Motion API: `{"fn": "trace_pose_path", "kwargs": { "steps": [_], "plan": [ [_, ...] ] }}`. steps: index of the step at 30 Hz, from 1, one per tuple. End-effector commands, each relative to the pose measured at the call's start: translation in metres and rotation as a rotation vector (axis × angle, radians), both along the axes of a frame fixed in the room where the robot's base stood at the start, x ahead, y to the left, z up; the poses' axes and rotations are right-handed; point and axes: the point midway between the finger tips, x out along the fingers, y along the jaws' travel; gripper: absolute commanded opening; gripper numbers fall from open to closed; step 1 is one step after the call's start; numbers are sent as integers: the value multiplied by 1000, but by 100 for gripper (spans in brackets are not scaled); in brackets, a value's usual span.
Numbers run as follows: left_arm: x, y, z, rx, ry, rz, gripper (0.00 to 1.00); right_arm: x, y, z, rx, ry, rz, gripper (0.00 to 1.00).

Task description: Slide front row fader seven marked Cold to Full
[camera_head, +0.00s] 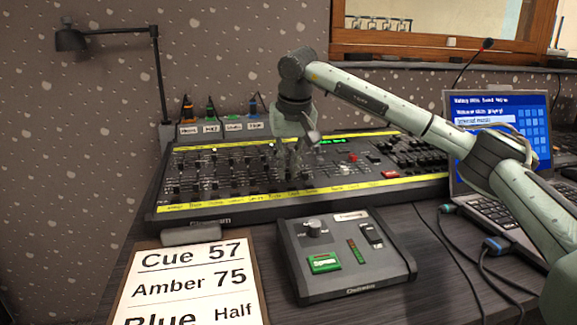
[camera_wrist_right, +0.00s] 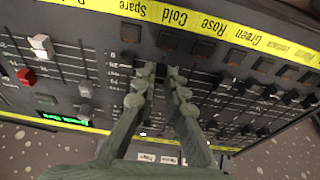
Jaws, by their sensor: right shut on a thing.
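The lighting console (camera_head: 225,215) stands on the desk with several rows of dark fader caps and a yellow label strip along its front edge. In the wrist view the word Cold (camera_wrist_right: 173,17) is on the strip (camera_wrist_right: 225,30), between Spare and Rose. My right gripper (camera_head: 292,177) reaches down onto the front row from above. In the wrist view its fingers (camera_wrist_right: 160,75) are closed about a small dark fader cap (camera_wrist_right: 160,70) in line with Cold; the fingers hide most of the cap and its slot. My left gripper is not in view.
A smaller control box (camera_head: 340,285) with a green button and a knob sits in front of the console. A cue card (camera_head: 190,285) lies at front left. A laptop (camera_head: 505,135) and cables are at right. Neighbouring faders stand close beside my fingers.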

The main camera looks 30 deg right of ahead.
Motion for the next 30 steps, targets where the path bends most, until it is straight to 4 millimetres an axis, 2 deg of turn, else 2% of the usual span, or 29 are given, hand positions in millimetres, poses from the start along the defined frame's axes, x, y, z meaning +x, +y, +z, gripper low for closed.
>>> {"fn": "trace_pose_path", "kwargs": {
  "steps": [30],
  "plan": [
    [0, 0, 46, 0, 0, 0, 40, 50, -13, 7, 0, -2, 0, 0]
  ]
}}
